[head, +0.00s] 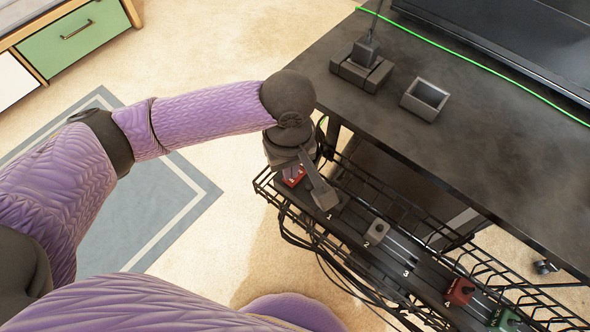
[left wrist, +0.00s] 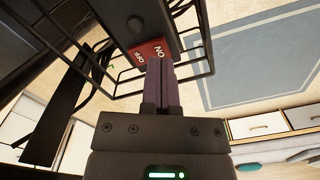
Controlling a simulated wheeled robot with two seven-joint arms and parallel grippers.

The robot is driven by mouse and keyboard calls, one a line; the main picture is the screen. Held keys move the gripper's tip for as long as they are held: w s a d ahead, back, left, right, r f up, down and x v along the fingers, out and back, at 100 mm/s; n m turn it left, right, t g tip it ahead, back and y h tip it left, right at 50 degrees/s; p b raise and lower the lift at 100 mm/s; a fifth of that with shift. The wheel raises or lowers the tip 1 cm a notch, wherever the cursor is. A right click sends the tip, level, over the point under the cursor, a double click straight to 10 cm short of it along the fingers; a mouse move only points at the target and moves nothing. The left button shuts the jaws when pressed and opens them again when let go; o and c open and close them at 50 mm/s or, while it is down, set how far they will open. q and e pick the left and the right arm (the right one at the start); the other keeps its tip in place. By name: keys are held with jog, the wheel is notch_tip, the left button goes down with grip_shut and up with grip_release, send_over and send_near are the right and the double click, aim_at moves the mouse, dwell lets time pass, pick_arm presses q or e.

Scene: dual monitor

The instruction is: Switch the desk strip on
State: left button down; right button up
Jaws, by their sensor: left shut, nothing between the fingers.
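The desk strip (head: 401,258) is a long dark bar with numbered sockets, lying in a wire basket under the desk edge. Its red switch (head: 293,176) is at the left end. In the left wrist view the red switch (left wrist: 149,52) carries the words ON and OFF. My left gripper (left wrist: 159,64) is shut and empty, its fingertips at the ON side of the switch. I cannot tell whether they touch it or which way the rocker is tilted. In the head view, the left gripper (head: 291,158) is over the switch and its tips are hidden. My right gripper is not in view.
The wire basket (head: 268,187) surrounds the strip, with cables hanging by it. Grey, red (head: 460,291) and green (head: 506,320) plugs sit along the strip. On the desk (head: 490,140) are a dark block with a plug (head: 362,68) and a small open box (head: 425,98).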

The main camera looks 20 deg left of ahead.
pick_arm(q)
jog(key=shift+f, duration=0.45)
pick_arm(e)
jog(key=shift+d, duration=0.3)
pick_arm(q)
jog(key=shift+f, duration=0.25)
jog(key=shift+f, duration=0.2)
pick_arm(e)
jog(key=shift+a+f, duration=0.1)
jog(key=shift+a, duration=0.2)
pick_arm(q)
jog(key=shift+r, duration=0.1)
notch_tip(320, 180, up, 7)
jog(key=p, duration=0.9)
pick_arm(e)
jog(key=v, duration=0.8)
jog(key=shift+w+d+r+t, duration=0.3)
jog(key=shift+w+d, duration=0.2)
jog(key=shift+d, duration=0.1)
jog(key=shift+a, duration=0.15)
